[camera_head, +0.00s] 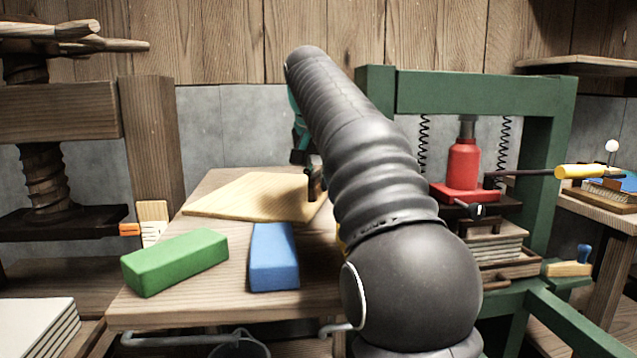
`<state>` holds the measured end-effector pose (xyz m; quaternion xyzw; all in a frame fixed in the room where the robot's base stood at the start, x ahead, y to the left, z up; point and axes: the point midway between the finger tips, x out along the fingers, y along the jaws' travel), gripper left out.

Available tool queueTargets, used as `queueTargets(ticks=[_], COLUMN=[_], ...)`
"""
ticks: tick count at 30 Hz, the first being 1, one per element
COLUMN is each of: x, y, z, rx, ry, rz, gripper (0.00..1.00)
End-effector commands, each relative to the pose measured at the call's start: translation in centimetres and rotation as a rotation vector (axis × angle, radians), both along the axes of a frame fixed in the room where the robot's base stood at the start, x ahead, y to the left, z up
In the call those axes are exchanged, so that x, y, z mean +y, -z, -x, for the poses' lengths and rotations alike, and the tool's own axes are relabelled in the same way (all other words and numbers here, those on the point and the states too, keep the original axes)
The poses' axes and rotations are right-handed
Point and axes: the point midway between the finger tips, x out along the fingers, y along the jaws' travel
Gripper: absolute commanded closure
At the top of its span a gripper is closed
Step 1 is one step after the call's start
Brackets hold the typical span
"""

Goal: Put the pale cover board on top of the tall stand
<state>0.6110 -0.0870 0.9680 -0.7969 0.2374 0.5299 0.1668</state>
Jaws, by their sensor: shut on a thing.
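The pale cover board (245,198) is a thin, pale yellow sheet. It lies flat over the back part of a wooden table (200,300); I cannot tell whether it rests on the top or is held slightly above it. My gripper (316,186) is at the board's right edge, shut on it, with its fingers partly hidden by my dark arm. My arm covers the board's far right and the area right of it. I cannot make out a tall stand for certain; it may be hidden behind my arm.
A green block (175,262) and a blue block (274,257) lie at the table's front. A wooden screw press (60,115) stands left. A green press frame (480,93) with a red jack (463,165) stands right. A stack of white boards (38,325) is front left.

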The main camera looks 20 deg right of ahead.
Motion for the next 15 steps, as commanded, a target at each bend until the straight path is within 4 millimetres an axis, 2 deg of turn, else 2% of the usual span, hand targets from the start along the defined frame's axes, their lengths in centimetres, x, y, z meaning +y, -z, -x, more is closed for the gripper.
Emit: queueTargets(ticks=[8, 9, 11, 15], x=[-0.01, -0.02, -0.01, -0.01], y=[0.04, 0.02, 0.01, 0.01], z=[0.02, 0.01, 0.01, 0.02], rx=[-0.001, 0.0, 0.0, 0.0], ry=[0.0, 0.0, 0.0, 0.0], rz=[0.0, 0.0, 0.0, 0.0], gripper=[1.0, 0.77, 0.62, 0.62])
